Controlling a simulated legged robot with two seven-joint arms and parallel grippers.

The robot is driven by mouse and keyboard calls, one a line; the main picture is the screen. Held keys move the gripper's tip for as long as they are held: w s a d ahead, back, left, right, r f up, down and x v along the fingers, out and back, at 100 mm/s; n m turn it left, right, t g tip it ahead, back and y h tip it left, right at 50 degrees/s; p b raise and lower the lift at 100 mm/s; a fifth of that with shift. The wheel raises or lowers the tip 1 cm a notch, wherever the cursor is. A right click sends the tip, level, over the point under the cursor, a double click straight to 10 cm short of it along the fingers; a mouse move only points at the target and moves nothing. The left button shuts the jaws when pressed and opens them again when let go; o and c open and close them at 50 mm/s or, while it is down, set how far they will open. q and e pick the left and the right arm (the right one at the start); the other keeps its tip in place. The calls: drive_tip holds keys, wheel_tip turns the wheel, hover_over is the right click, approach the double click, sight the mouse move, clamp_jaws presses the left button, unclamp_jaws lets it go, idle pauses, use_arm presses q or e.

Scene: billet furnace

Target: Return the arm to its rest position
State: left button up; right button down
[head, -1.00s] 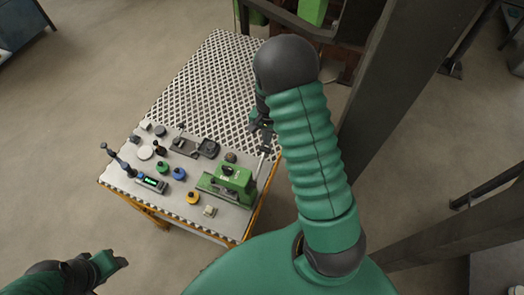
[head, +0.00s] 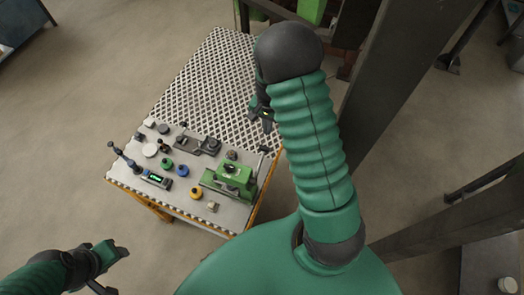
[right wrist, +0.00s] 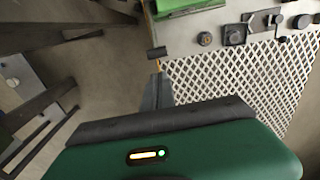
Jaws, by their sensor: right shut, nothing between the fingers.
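My right arm reaches forward over the right side of the table, its green ribbed sleeve hiding part of the tabletop. My right gripper (head: 264,116) is shut and empty above the perforated part of the table. In the right wrist view its fingers (right wrist: 158,90) point toward the dark handle (right wrist: 157,53) of the green press, and a gap shows between them. The green press (head: 232,178) stands at the table's near right corner, with its lever handle (head: 264,149) raised. My left gripper (head: 115,262) is at the lower left, clear of the table; its finger opening is unclear.
The table (head: 215,75) holds several small items: a blue disc (head: 182,170), a yellow disc (head: 196,193), a lit display device (head: 155,179) and dark blocks (head: 187,142). A dark steel column (head: 400,90) rises close to the right of my arm. Open floor lies left.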

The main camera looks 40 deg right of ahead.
drive_tip(key=shift+w+f, duration=0.1)
drive_tip(key=shift+f, duration=0.05)
drive_tip(key=s+a+f+n+t+b, duration=0.1)
drive_tip(key=s+a+f+n+b, duration=0.2)
drive_tip(key=a+n+b, duration=0.3)
drive_tip(key=s+a+f+n+t+b, duration=0.1)
drive_tip(key=s+a+f+n+b, duration=0.2)
drive_tip(key=a+b, duration=0.7)
drive_tip(key=s+a+n, duration=0.1)
drive_tip(key=s+n, duration=0.1)
drive_tip(key=n, duration=0.1)
drive_tip(key=shift+a+f+n+t, duration=0.2)
drive_tip(key=shift+f+n+t, duration=0.1)
drive_tip(key=shift+f, duration=0.05)
drive_tip(key=shift+s, duration=0.15)
drive_tip(key=shift+a, duration=0.4)
drive_tip(key=shift+d, duration=0.25)
